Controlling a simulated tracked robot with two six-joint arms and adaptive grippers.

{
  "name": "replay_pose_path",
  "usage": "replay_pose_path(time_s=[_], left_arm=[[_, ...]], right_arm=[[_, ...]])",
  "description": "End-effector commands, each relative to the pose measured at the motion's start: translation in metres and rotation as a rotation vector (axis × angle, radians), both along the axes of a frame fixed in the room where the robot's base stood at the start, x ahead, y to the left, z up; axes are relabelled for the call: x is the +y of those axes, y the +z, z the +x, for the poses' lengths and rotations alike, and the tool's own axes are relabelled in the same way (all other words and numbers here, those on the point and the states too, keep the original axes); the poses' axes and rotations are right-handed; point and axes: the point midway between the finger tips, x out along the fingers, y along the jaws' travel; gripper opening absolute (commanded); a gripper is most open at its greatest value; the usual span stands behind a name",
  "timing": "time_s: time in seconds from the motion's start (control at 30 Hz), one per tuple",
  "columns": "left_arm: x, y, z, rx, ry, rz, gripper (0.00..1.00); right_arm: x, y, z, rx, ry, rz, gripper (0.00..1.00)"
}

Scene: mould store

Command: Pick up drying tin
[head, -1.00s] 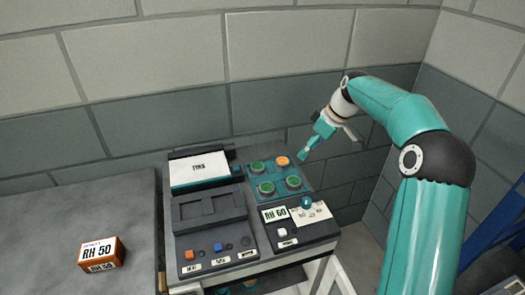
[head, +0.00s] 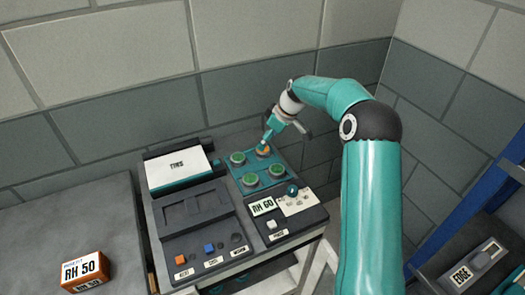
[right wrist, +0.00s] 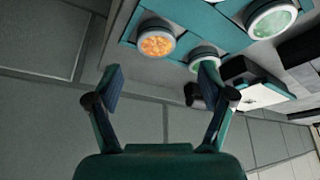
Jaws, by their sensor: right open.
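Several round tins with pale rims stand on a teal tray (head: 235,175) at the back of the bench. One holds orange grains (head: 263,151); the others, such as the front one (head: 251,181), are green. My right gripper (head: 267,138) is just above and behind the orange tin, partly covering it. In the right wrist view my right gripper (right wrist: 160,70) is open and empty. The orange tin (right wrist: 156,43) shows past the fingertips, between their lines, with green tins (right wrist: 270,20) to the right. My left gripper is not in view.
A box labelled RH 50 (head: 85,271) sits on the left table (head: 50,235). A dark tray (head: 197,207), a white-topped box (head: 178,168) and a panel with an RH 60 sign (head: 263,206) crowd the bench. The wall (head: 100,125) is close behind. A labelled case (head: 478,268) lies right.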

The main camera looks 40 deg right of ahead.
Motion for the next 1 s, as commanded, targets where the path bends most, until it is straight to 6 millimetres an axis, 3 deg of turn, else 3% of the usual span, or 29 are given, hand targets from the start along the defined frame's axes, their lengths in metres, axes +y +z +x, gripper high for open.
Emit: replay_pose_path(time_s=[0.17,0.5,0.8,1.0], left_arm=[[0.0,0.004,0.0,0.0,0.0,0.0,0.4],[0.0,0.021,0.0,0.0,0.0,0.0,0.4],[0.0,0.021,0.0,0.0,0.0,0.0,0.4],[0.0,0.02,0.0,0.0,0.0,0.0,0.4]], right_arm=[[0.0,-0.008,0.003,0.0,-0.001,0.0,0.81],[0.0,-0.049,0.017,0.002,-0.001,0.001,0.81],[-0.001,-0.054,0.019,0.0,-0.003,-0.001,0.81],[-0.001,-0.054,0.018,0.0,-0.004,-0.001,0.48]])
